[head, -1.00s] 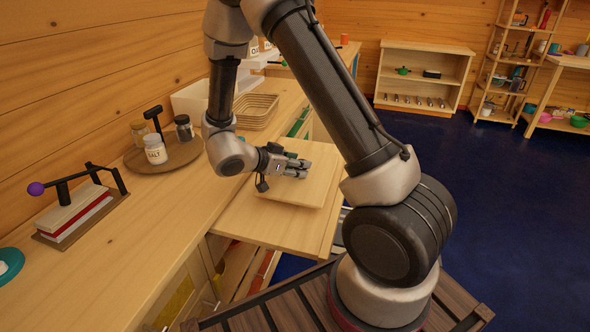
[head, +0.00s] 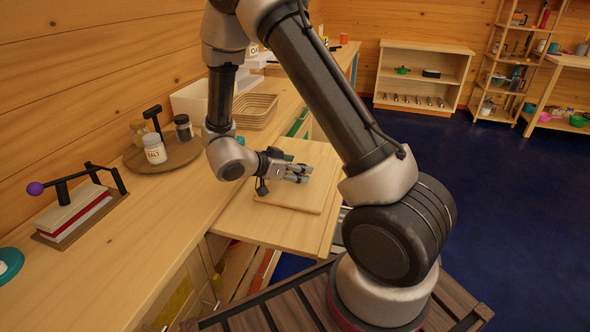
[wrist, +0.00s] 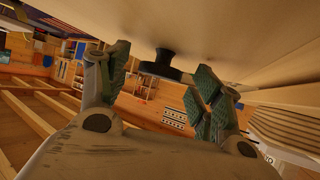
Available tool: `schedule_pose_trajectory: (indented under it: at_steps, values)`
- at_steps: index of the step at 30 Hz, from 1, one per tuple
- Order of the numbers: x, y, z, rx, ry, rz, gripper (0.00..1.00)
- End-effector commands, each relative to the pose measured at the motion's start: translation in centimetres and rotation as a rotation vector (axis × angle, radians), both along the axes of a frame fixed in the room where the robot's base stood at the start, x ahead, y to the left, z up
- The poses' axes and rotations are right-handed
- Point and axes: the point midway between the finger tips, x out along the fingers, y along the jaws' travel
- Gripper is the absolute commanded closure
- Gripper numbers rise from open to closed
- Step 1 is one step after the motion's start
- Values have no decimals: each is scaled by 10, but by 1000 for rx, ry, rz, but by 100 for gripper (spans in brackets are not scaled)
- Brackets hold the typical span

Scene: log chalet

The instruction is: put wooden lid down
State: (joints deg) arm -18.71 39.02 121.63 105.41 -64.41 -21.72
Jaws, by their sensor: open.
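The wooden lid (head: 311,197) is a pale square board. It appears to lie flat on the pale wooden board (head: 262,226) that juts out from the counter. My gripper (head: 302,174) is low over the lid, lying nearly level. In the wrist view its fingers (wrist: 165,72) are open, apart on either side of a dark round knob (wrist: 163,63) that stands out from the lid's pale surface (wrist: 210,30). The knob appears a little beyond the fingertips, and I cannot tell whether either finger touches it. In the head view the gripper hides the knob.
A round tray (head: 188,157) with a salt jar (head: 154,149) and other jars stands on the counter. The blue floor (head: 470,210) at right is clear.

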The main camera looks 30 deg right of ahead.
Motion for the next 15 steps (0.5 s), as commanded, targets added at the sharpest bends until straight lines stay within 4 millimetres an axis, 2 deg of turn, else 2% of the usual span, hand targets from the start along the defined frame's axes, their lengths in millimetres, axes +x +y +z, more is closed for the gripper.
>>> schedule_pose_trajectory:
  at_steps: [5, 15]
  values:
    - [-4, 22, 13, 1, -4, 3, 35]
    - [-19, 84, 48, 1, -3, 3, 35]
